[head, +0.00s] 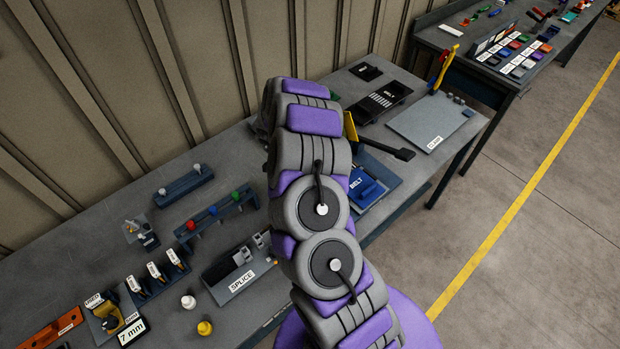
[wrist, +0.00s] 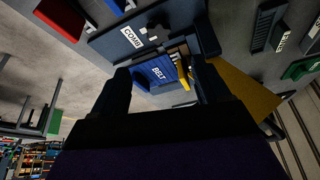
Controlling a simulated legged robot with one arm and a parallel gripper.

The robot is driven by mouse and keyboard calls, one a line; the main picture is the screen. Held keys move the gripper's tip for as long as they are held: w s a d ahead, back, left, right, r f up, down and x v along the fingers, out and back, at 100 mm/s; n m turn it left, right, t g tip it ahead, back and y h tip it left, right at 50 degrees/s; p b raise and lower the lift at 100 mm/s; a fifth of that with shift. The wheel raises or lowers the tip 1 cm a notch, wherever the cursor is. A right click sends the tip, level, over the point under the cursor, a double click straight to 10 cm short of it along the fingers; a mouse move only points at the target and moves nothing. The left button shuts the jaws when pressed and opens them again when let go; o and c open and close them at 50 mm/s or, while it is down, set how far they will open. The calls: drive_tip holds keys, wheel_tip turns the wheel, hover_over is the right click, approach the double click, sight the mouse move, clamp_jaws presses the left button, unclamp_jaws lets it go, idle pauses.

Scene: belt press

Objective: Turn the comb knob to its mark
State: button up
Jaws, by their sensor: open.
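In the wrist view, a dark blue-grey plate labelled COMB (wrist: 110,45) lies beyond my gripper (wrist: 162,72). A small dark and pale fitting (wrist: 154,32) sits beside the label; it may be the comb knob, but its mark cannot be made out. A blue block labelled BELT (wrist: 155,74) shows between my two dark fingers, which are apart with nothing visibly held. The BELT block also shows in the head view (head: 368,188), right of my arm, which hides the COMB label there. I cannot tell whether a finger touches anything.
A yellow panel (wrist: 240,92) stands close to the right finger in the wrist view. In the head view, a CLAMP plate (head: 425,122) lies right of my arm and a SPLICE fixture (head: 240,272) left of it. Open floor (head: 540,220) lies right of the bench.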

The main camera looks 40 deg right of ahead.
drive_tip(key=shift+v, duration=1.8)
drive_tip(key=shift+a, duration=0.1)
